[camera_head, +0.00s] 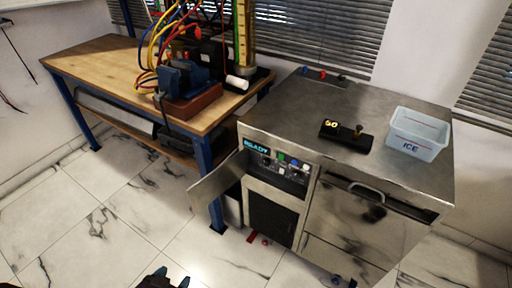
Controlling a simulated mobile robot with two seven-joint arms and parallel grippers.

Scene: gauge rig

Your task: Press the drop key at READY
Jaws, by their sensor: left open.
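The metal cabinet's front panel (276,167) carries a small display (256,146) lit with the word READY. Beside it are small keys, among them a green one (281,157) and a white one (305,169). Their labels are too small to read, so I cannot tell which is the drop key. My left gripper (170,279) is open at the bottom edge, low over the floor, well apart from the panel and partly cut off. My right gripper is not clearly seen.
An open door (216,181) sticks out left of the panel. On the cabinet top stand a black box (341,134) with a knob and an ICE bin (420,134). A wooden bench (101,66) with cables and instruments stands left. The tiled floor in front is mostly clear.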

